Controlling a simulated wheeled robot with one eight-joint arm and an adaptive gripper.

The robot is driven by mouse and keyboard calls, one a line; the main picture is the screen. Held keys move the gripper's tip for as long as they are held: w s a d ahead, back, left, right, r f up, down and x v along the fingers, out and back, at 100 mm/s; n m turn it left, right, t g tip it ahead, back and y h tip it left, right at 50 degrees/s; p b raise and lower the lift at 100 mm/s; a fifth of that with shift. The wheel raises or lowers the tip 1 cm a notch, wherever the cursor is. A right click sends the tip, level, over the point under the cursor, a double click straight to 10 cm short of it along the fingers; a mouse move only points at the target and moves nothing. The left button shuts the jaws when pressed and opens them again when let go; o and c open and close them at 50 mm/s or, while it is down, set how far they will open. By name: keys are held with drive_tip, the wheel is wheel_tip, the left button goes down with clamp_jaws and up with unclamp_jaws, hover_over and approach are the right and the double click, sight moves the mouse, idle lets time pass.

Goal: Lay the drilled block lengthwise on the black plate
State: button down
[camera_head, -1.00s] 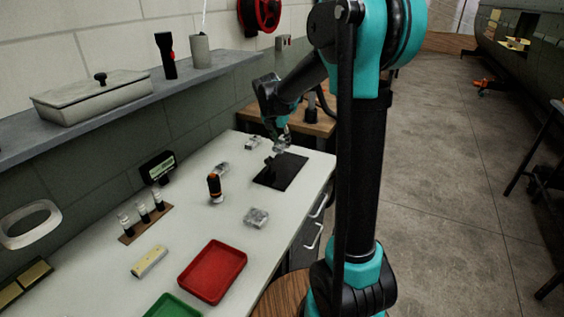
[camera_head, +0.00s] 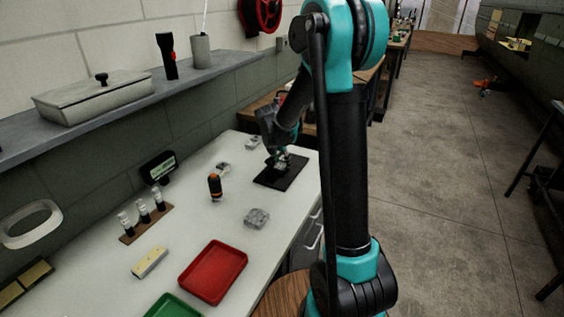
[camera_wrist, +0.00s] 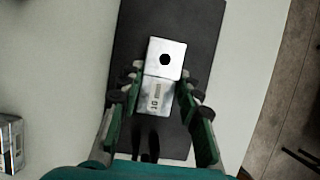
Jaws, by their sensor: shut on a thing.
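My gripper (camera_wrist: 160,86) is shut on the drilled block (camera_wrist: 158,92), a silvery metal block with a dark round hole in one face and a printed label on another. Both jaws press on its sides. The black plate (camera_wrist: 197,22) lies behind and below the block in the wrist view, and the block appears within its width. In the head view my gripper (camera_head: 281,160) is low over the black plate (camera_head: 272,182) at the far end of the white bench. The block is hard to make out there. I cannot tell whether it touches the plate.
A red tray (camera_head: 213,272), a green tray (camera_head: 172,307) and a yellowish block (camera_head: 150,262) are nearer. The bench's right edge is close to the plate.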

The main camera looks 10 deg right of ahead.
drive_tip(key=shift+f, duration=0.1)
drive_tip(key=c, duration=1)
unclamp_jaws()
drive_tip(key=shift+c, duration=0.2)
drive_tip(key=v, duration=1.2)
drive_tip(key=shift+r, duration=0.2)
drive_tip(key=shift+w, duration=0.1)
